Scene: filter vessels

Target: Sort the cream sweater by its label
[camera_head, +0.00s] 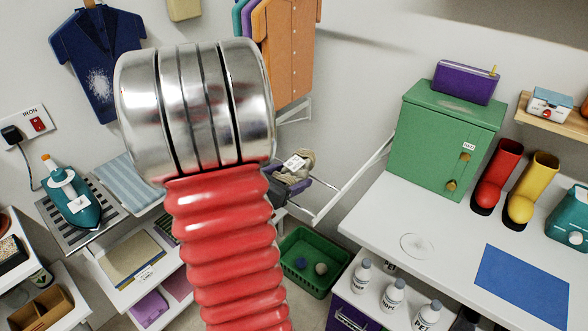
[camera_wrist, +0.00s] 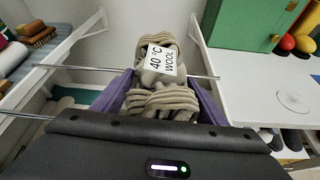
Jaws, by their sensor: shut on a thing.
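The cream sweater (camera_wrist: 163,102) is a bunched, ribbed knit bundle in the middle of the wrist view. Its white label (camera_wrist: 162,60) faces the camera and reads "40 °C WOOL". My gripper (camera_wrist: 160,88) has purple fingers on both sides of the sweater and is shut on it. In the head view the sweater (camera_head: 303,164) shows small beyond my red bellows arm, with my gripper (camera_head: 290,184) around it. The arm hides part of the scene there.
Thin metal rods (camera_wrist: 85,68) cross near the sweater. A green basket (camera_head: 308,268) with balls is on the floor below. The right bench has a green cabinet (camera_head: 437,145), boots and a blue mat (camera_head: 522,283). White bottles (camera_head: 392,294) stand below it. An iron (camera_head: 73,195) is left.

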